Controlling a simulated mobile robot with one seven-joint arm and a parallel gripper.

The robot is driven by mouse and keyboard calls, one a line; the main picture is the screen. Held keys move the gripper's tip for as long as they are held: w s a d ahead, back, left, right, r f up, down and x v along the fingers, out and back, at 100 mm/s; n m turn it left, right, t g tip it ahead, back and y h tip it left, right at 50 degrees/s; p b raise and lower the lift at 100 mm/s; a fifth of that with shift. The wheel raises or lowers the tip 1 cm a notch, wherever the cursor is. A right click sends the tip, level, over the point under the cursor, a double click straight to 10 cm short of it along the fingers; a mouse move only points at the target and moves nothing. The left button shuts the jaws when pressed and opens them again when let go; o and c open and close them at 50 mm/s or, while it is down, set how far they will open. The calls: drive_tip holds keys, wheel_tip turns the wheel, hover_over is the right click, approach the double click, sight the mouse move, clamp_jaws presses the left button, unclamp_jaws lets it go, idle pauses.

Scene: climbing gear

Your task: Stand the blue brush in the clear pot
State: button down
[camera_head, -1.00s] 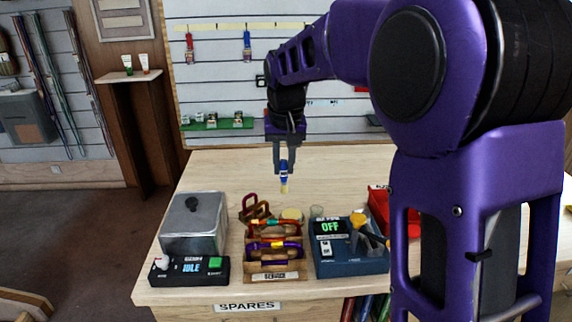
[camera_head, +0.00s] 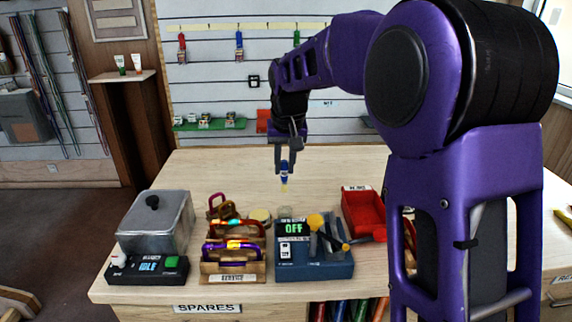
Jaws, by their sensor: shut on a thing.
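My gripper (camera_head: 285,164) is shut on the blue brush (camera_head: 284,174). The brush hangs upright with its pale tip down, in the air over the table. The clear pot (camera_head: 284,212) is small and hard to make out. It stands behind the blue device with the green OFF display, and its lower part is hidden. The brush tip is above the pot in the picture and apart from it; I cannot tell whether it is straight over it.
A wooden rack (camera_head: 235,265) of carabiners and a pale round tub (camera_head: 260,215) are left of the blue device (camera_head: 313,262). A metal box (camera_head: 160,222) stands further left. A red bin (camera_head: 362,212) is at right. The table's back is clear.

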sight(285, 181)
drive_tip(key=shift+f+b, duration=1.85)
drive_tip(key=shift+f, duration=0.3)
drive_tip(key=shift+f, duration=0.3)
drive_tip(key=shift+f+b, duration=0.55)
drive_tip(key=shift+f, duration=0.25)
drive_tip(key=shift+f+b, duration=0.3)
drive_tip(key=shift+f, duration=0.15)
drive_tip(key=shift+f, duration=0.4)
drive_tip(key=shift+f, duration=0.1)
